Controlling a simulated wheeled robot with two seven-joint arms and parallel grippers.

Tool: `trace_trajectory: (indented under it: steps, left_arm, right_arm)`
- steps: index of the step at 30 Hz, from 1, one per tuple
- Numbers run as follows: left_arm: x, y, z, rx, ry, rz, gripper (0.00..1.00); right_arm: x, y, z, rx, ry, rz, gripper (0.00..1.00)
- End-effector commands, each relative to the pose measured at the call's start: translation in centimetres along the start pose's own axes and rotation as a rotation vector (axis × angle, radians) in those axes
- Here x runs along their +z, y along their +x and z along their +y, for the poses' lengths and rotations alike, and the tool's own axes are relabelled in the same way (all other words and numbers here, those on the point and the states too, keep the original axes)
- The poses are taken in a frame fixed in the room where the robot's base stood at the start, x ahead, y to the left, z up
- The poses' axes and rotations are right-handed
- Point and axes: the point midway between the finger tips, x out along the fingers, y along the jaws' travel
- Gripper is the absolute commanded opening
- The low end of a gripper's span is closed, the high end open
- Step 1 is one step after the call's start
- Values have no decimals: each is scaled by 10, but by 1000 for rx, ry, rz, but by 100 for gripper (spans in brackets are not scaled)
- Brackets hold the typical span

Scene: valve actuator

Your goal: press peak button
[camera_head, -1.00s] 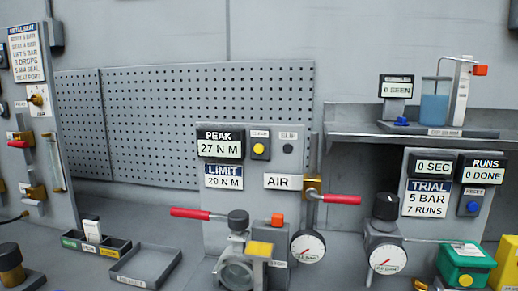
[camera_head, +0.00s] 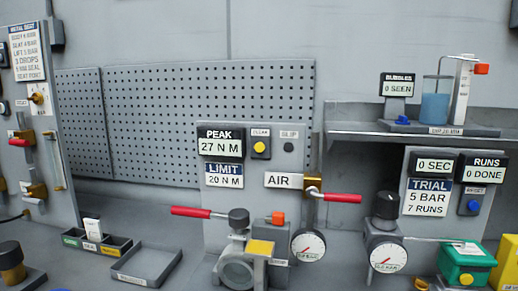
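The peak display (camera_head: 220,143) on the grey middle panel reads 27 N M. A limit label (camera_head: 223,175) below it reads 20 N M. A yellow round button (camera_head: 260,146) in a dark housing sits just right of the peak display. The small label above that button looks like "CLEAR". A dark round spot (camera_head: 288,147) lies further right under another small label. Neither of my grippers shows in the head view, and nothing covers the yellow button.
Below the panel stand a valve body (camera_head: 238,268), a red-handled lever (camera_head: 190,212) and a gauge (camera_head: 308,245). Another red handle (camera_head: 342,198) sticks out right. An empty tray (camera_head: 147,265) lies left. A shelf (camera_head: 350,128) with a beaker (camera_head: 435,107) is upper right.

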Motion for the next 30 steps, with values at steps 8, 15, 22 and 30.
trace_trajectory:
  steps: [8, 15, 22, 30]
  left_arm:
    - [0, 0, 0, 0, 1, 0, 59]
    - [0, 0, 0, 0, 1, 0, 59]
    - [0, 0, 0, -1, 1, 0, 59]
    - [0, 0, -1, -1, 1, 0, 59]
  right_arm:
    - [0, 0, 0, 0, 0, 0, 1]
    - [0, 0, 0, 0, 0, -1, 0]
    - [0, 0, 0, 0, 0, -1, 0]
    - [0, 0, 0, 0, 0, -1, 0]
